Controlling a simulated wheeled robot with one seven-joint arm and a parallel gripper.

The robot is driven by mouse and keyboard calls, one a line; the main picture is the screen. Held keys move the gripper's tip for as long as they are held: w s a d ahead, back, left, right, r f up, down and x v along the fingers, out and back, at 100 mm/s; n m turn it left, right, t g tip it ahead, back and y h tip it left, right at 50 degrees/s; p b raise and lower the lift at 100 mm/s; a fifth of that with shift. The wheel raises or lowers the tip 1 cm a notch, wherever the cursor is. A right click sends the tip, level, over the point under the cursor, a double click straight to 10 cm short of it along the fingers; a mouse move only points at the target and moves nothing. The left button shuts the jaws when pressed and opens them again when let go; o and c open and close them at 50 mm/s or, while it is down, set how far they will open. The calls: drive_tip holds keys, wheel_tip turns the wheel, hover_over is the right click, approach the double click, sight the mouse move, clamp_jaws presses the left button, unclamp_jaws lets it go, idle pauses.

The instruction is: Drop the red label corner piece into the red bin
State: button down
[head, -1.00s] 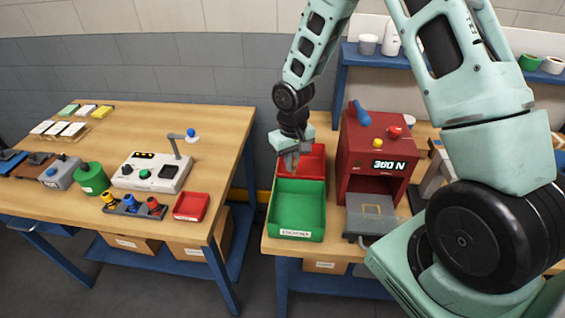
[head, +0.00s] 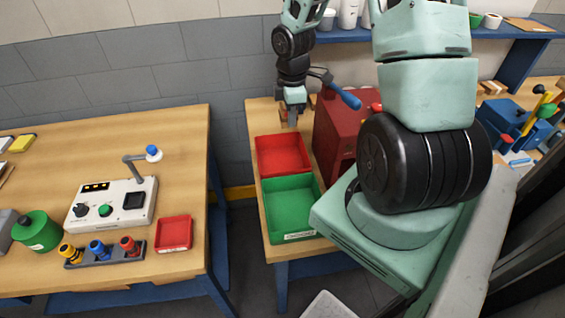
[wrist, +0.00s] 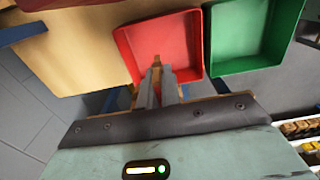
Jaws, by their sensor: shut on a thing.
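The red bin (head: 283,157) stands on the right-hand workbench, directly behind the green bin (head: 291,208). It looks empty. My gripper (head: 291,120) is at the far end of the red bin, pointing down and above the bench. In the wrist view my gripper (wrist: 157,78) is shut on a small tan-brown piece (wrist: 156,61), which shows at the fingertips against the red bin (wrist: 180,48). Most of the piece is hidden by the fingers, and I see no red label on it. The green bin (wrist: 240,40) is beside the red one there.
A dark red press (head: 335,135) with a blue handle (head: 345,97) stands close right of the red bin. A small red tray (head: 174,233) and a control box (head: 110,203) sit on the left table. A gap separates the two tables.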

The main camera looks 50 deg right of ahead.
wheel_tip(320, 180, down, 6)
drive_tip(key=b, duration=0.6)
drive_tip(key=c, duration=1.5)
unclamp_jaws()
wheel_tip(320, 180, up, 18)
drive_tip(key=shift+f, duration=0.25)
